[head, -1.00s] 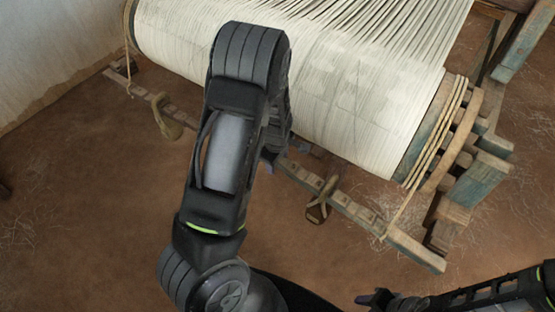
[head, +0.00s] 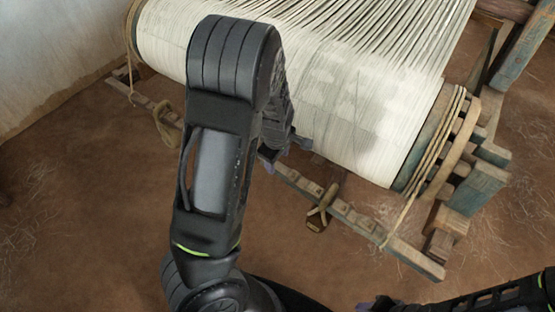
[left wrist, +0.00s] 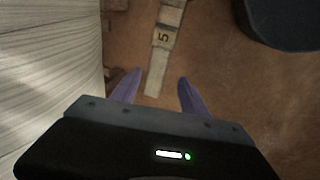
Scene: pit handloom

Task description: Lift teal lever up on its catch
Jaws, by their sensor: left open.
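My left gripper (head: 285,150) is in front of the white warp roll, above the long wooden bar (head: 365,220), with my forearm hiding part of both. In the left wrist view its two purple fingers (left wrist: 158,88) are apart, with nothing held. A pale wooden piece marked "5" (left wrist: 162,38) runs down toward the space between them; I cannot tell how far below it lies. I cannot pick out a teal lever for sure. Worn teal paint shows on a block (head: 480,187) at the loom's right end. My right gripper (head: 377,303) is at the bottom edge, its jaws unclear.
The warp roll (head: 350,120) fills the upper middle. Ropes wrap the roll's right end. A wall (head: 50,50) stands at left. The brown floor in front is clear.

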